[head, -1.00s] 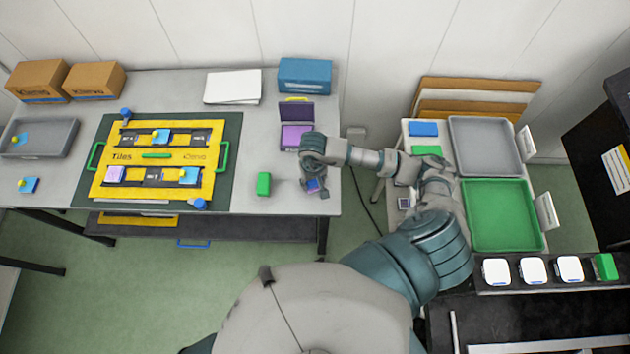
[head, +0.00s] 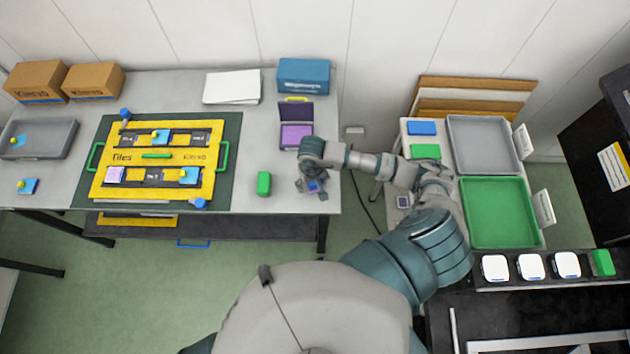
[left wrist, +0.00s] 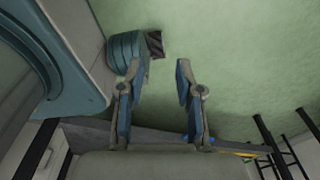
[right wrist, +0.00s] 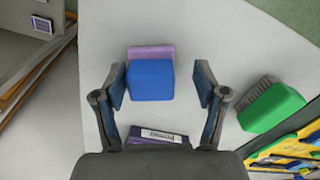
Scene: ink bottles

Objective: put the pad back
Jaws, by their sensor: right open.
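A blue block (right wrist: 151,82) with a lavender layer (right wrist: 151,52) along one side lies on the table, between the spread fingers of my right gripper (right wrist: 160,88). Gaps show on both sides of it. In the head view my right gripper (head: 313,185) is low over the table's right front corner, and a bit of the blue block shows there. An open purple case (head: 296,136) with a raised dark lid stands just behind it. A dark purple edge with a white label (right wrist: 158,135) shows in the right wrist view. My left gripper (left wrist: 157,78) is open and empty over the floor.
A green block (head: 263,184) stands left of my right gripper; it has a grey bristly side in the right wrist view (right wrist: 272,107). A yellow tile frame (head: 157,156) lies on a dark mat further left. A blue box (head: 305,76) stands behind the case.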

